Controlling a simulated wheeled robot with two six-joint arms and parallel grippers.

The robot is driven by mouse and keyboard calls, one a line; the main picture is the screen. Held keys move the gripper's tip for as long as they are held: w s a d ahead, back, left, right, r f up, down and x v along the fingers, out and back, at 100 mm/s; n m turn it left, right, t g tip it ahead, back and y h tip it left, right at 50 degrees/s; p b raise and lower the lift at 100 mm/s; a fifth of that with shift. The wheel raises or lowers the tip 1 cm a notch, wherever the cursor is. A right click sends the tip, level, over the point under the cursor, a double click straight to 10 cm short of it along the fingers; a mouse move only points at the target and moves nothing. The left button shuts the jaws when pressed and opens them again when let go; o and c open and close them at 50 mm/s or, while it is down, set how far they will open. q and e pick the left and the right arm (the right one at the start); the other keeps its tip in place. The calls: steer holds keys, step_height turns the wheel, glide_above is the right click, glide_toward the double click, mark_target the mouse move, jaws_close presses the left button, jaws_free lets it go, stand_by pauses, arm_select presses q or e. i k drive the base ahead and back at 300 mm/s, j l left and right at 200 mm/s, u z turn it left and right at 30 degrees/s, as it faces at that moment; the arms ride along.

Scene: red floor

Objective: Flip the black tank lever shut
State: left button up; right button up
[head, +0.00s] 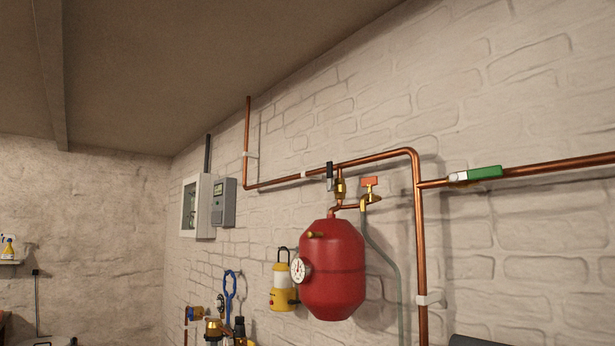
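The black tank lever (329,176) stands upright at the brass valve (340,188) above the red tank (333,268). The valve joins the tank's top fitting to the horizontal copper pipe (285,182). The lever runs roughly parallel to the valve's vertical body and crosses the pipe's height in the picture. The red tank hangs in front of the white brick wall, with a round gauge (300,270) on its left side. Neither of my grippers shows in the head view.
An orange-red lever (370,182) sits on a brass tap right of the black one. A green lever (484,172) lies along the right pipe. A yellow lantern (283,285) hangs left of the tank. Brass fittings and a blue handle (230,287) are lower left.

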mark_target(329, 187)
steer(key=i+j+z, duration=0.4)
steer(key=i+j, duration=0.15)
steer(key=j, duration=0.35)
steer(key=i+j+z, duration=0.2)
steer(key=j, duration=0.5)
steer(key=i+j+z, duration=0.15)
steer(key=j, duration=0.55)
steer(key=i+j+z, duration=0.2)
steer(key=j, duration=0.55)
steer(key=i+j+z, duration=0.15)
steer(key=j, duration=0.6)
steer(key=j+z, duration=0.2)
steer(key=j, duration=0.55)
